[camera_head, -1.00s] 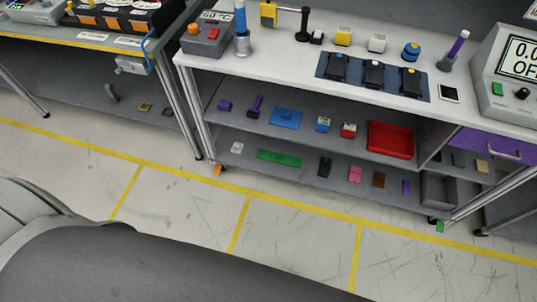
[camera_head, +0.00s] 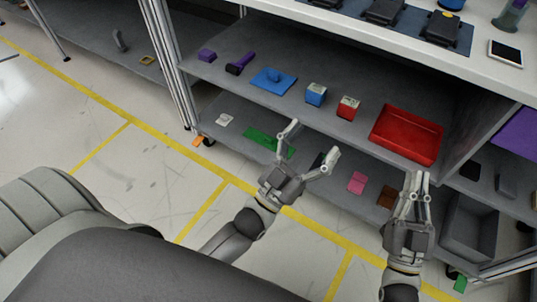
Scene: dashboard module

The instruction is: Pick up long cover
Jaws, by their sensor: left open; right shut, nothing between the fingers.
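A long flat green piece (camera_head: 258,138), which looks like the long cover, lies on the lower shelf. Its right end is partly behind a finger of my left gripper. My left gripper (camera_head: 312,142) is open and empty, with its fingers spread in front of the lower shelf, just right of the green piece. Whether it touches anything there I cannot tell. My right gripper (camera_head: 418,176) is shut and empty, pointing up in front of the shelves, below the red tray.
The upper shelf holds a blue plate (camera_head: 273,81), a blue block (camera_head: 316,94), a red block (camera_head: 347,107) and a red tray (camera_head: 406,134). Pink (camera_head: 356,182) and brown (camera_head: 386,196) pieces lie on the lower shelf. A grey bin (camera_head: 470,229) stands at right.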

